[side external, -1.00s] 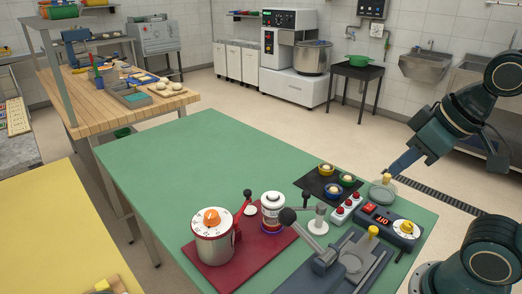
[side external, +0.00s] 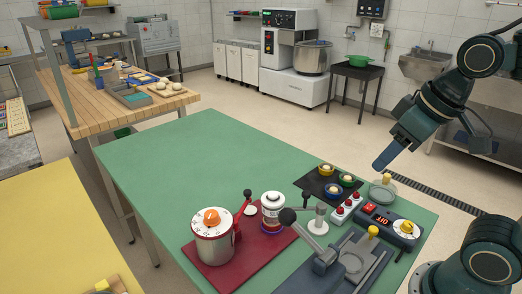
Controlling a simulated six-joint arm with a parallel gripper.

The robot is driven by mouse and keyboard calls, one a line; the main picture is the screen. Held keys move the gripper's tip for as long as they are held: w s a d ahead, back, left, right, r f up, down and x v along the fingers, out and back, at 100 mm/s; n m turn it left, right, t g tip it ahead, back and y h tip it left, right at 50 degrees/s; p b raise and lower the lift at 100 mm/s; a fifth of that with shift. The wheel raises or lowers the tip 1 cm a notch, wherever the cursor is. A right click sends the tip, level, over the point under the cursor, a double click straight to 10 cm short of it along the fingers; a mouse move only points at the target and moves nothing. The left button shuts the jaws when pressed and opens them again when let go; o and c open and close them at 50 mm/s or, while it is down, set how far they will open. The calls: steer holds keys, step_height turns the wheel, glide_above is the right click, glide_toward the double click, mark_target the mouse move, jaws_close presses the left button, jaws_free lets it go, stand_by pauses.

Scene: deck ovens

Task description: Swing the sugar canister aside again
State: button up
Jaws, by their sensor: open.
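No readable label shows which vessel holds sugar. A larger steel pot (side external: 213,248) with a dial and an orange knob stands on the same board to its left. A red lever (side external: 238,222) rises between the two. My gripper (side external: 378,166) is open and empty in the air at the right, above the table's far right edge, well away from the canister. Its fingers point down and left, seen side-on.
The green table (side external: 185,165) is clear at the left.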

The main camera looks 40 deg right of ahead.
steer(key=w+g, duration=0.2)
steer(key=w, duration=0.7)
steer(key=g, duration=0.3)
glide_above(307, 192)
steer(key=shift+w+f, duration=0.1)
steer(key=shift+f, duration=2.25)
steer(key=shift+f, duration=0.15)
steer(key=shift+f, duration=6.75)
jaws_close()
